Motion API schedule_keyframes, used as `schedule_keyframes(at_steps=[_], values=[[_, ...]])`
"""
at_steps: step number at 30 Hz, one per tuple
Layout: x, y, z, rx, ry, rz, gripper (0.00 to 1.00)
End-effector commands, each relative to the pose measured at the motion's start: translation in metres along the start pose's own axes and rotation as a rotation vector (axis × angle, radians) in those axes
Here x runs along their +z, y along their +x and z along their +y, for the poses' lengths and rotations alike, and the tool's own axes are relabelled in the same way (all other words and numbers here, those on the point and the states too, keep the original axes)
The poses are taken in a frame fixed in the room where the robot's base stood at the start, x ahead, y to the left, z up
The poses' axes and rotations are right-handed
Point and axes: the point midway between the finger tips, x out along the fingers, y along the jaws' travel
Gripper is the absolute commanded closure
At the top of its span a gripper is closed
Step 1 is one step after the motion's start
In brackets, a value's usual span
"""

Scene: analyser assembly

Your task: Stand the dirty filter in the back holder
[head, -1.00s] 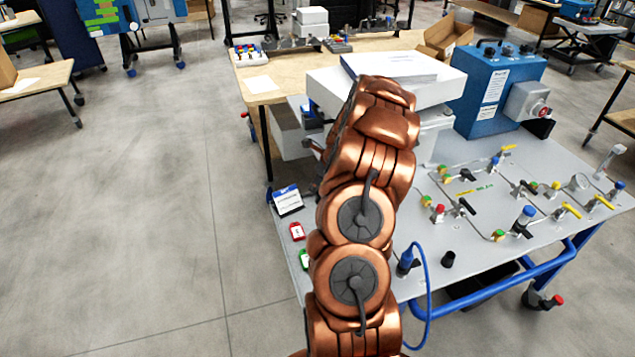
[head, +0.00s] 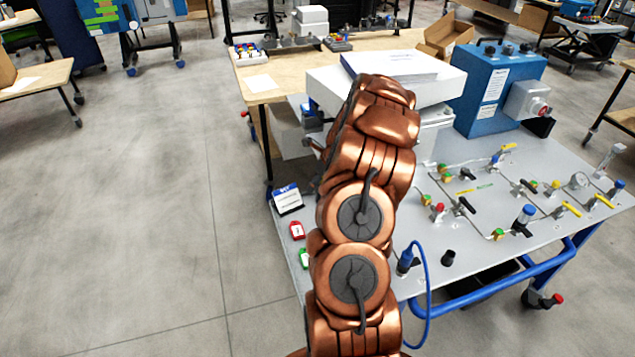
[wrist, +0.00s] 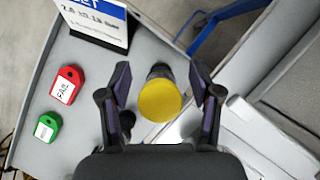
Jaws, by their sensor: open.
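A round yellow-topped piece with a dark body (wrist: 160,100) stands between the fingers of my gripper (wrist: 159,80) in the wrist view. It looks like the filter, but I cannot tell whether it is the dirty one. The fingers are open, one on each side, with a gap to the piece. A small dark cylinder (wrist: 127,120) shows beside the left finger, partly hidden; it may be a holder. In the head view my copper arm hides the piece and most of the gripper. I cannot make out which holder is the back one.
A small sign (head: 287,199), a red tag (head: 297,230) and a green tag (head: 304,257) stand along the bench's left edge. The white analyser (head: 440,92) and blue box (head: 498,88) stand behind. Valves and pipes cover the bench (head: 470,225) at right. The floor at left is clear.

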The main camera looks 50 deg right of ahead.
Motion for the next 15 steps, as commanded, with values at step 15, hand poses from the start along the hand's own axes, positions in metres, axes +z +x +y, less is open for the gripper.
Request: schedule_keyframes(at_steps=[15], values=[[0.001,-0.063,-0.001,-0.004,0.000,-0.002,0.36]])
